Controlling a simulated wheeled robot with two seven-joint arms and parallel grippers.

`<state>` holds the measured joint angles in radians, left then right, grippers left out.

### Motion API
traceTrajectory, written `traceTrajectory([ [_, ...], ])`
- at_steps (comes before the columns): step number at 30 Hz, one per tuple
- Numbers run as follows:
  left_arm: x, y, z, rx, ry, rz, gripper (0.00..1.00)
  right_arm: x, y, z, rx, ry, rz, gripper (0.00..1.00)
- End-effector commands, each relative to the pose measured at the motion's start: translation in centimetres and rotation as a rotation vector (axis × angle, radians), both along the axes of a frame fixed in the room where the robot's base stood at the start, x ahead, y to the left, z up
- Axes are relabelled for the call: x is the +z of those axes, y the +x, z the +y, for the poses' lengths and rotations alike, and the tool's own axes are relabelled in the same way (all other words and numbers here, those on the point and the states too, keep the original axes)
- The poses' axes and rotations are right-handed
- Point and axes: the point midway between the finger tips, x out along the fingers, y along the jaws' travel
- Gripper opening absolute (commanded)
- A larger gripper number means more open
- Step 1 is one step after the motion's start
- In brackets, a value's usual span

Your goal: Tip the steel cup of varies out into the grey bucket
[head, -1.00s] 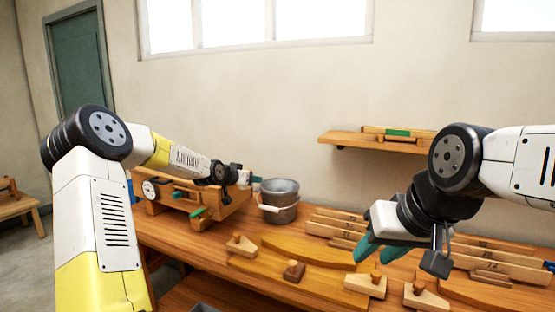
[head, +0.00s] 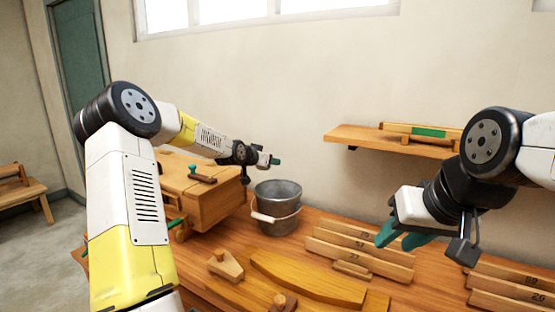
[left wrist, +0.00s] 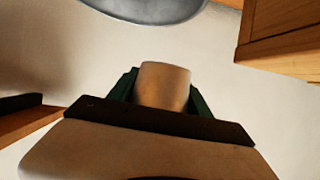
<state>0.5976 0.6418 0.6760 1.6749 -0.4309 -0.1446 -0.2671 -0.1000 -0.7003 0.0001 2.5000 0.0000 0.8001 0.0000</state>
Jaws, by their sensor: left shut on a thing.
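The grey bucket (head: 279,226) stands on the bench beside the wooden tool chest, with a pale handle grip on its side. My left gripper (head: 268,160) is just above the bucket's rim in the head view. In the left wrist view its green fingers are shut on the steel cup (left wrist: 163,86), which looks brownish there. The cup can hardly be made out in the head view, and its contents are hidden. Part of the bucket (left wrist: 150,8) shows at the top of the left wrist view. My right gripper (head: 401,239) is open and empty above the bench's right part.
The wooden chest (head: 215,205) stands close left of the bucket, with a small tool on its lid. Wooden strips (head: 358,250), a curved board (head: 305,280) and a block with a knob (head: 225,265) lie in front. A wall shelf (head: 385,141) hangs to the right.

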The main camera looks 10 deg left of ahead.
Motion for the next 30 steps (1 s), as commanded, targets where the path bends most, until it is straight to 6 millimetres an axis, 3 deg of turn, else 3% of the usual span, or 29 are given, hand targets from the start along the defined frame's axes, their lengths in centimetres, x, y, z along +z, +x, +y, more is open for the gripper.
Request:
traceTrajectory([
  [14,-1.3,0.1,0.1,-0.005,0.452,-0.157,0.12,0.0,0.0,0.0,0.000,0.000,0.000,0.36],
  [30,-2.2,-0.5,-1.7,-0.005,1.263,-0.434,0.12,0.0,0.0,0.0,0.000,0.000,0.000,0.36],
])
